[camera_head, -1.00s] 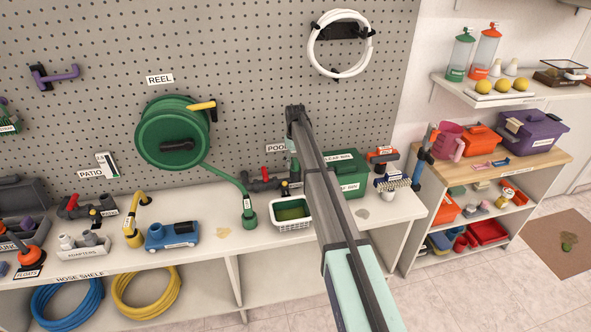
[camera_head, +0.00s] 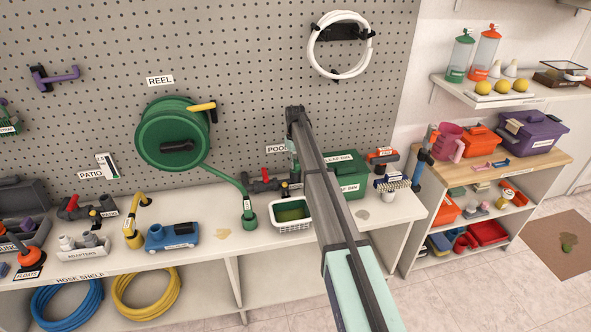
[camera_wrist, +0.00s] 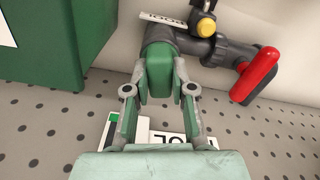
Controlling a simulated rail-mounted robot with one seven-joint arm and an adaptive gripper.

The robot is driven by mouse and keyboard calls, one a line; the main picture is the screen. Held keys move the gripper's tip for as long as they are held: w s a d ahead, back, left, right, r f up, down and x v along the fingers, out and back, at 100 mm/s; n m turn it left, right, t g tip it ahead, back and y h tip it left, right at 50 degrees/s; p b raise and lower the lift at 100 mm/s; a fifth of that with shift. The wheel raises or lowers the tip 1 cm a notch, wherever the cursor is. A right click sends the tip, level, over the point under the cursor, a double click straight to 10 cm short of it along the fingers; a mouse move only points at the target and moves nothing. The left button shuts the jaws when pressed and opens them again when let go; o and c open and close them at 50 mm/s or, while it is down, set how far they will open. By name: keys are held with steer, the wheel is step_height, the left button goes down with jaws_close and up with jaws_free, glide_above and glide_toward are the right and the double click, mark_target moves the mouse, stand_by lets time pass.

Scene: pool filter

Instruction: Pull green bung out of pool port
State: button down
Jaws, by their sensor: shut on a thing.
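The green bung (camera_wrist: 160,72) shows in the middle of the wrist view. It sits at the mouth of the grey pool port (camera_wrist: 157,32), with no clear gap between them. How deep it sits in the port cannot be seen. My gripper (camera_wrist: 160,90) is shut on the bung, one finger on each side of it. In the head view the grey pool pipe with its red handle (camera_head: 265,176) shows left of my arm, on the bench by the pegboard. My arm hides the bung there.
In the wrist view a red valve handle (camera_wrist: 256,76) and a yellow knob (camera_wrist: 206,27) stand right of the port. The green leaf bin (camera_wrist: 62,45) is close on the left. A white basket (camera_head: 291,226) stands in front of the pipe in the head view.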

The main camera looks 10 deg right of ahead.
steer(key=shift+r, duration=0.35)
steer(key=shift+r, duration=0.2)
steer(key=shift+r, duration=0.15)
steer(key=shift+r+p, duration=1.4)
steer(key=shift+r, duration=1.6)
steer(key=shift+s, duration=0.1)
